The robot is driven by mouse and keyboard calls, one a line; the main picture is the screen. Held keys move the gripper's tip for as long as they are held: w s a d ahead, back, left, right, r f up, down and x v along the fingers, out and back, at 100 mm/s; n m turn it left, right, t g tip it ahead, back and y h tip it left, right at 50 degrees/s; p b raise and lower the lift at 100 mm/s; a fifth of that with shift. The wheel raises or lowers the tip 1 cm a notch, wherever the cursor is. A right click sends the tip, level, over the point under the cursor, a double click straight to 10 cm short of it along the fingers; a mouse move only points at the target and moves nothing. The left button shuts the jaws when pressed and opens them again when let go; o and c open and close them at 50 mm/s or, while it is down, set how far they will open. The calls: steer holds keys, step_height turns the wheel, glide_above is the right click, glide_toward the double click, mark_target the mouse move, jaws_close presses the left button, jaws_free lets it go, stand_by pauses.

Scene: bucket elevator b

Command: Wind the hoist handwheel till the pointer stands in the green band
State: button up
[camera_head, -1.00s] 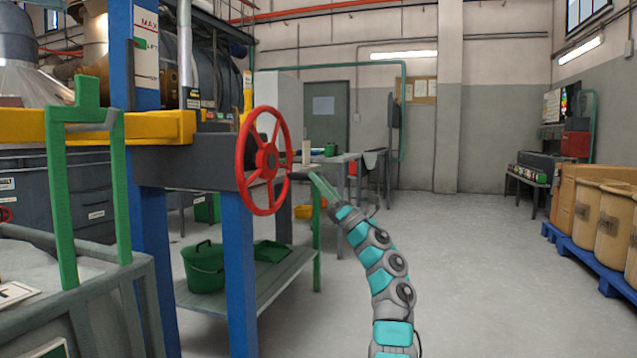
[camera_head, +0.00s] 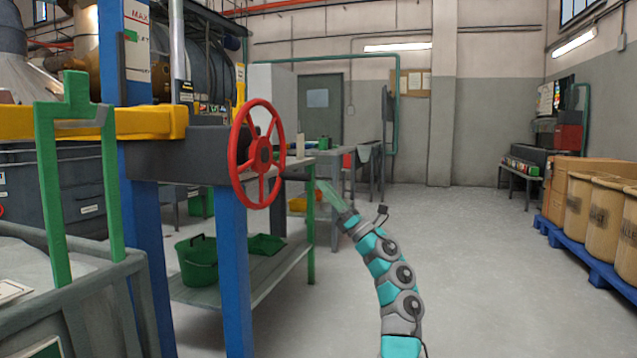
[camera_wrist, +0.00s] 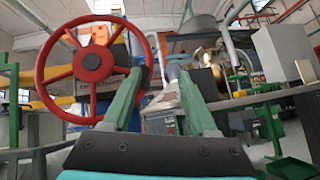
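The red spoked handwheel (camera_head: 262,106) stands upright on the grey beam of the hoist. It also shows at the left of the wrist view (camera_wrist: 97,122). A short dark handle (camera_head: 293,178) sticks out from its lower right rim. My gripper (camera_head: 319,184) is just right of the wheel, by the handle's end. In the wrist view my gripper (camera_wrist: 162,75) has its green fingers apart, the left one overlapping the wheel's right rim. I cannot tell whether they touch the handle. A white scale plate (camera_head: 137,75) marked MAX has a small green piece (camera_head: 130,36); I cannot make out the pointer.
A green-framed bin (camera_head: 110,275) stands at the front left. Brown drums on a blue pallet (camera_head: 585,248) line the right. The middle floor is clear.

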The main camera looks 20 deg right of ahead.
steer(key=shift+v, duration=1.15)
steer(key=shift+s+a+y, duration=0.1)
steer(key=shift+a+y, duration=0.1)
steer(key=shift+y, duration=0.1)
steer(key=shift+c, duration=0.2)
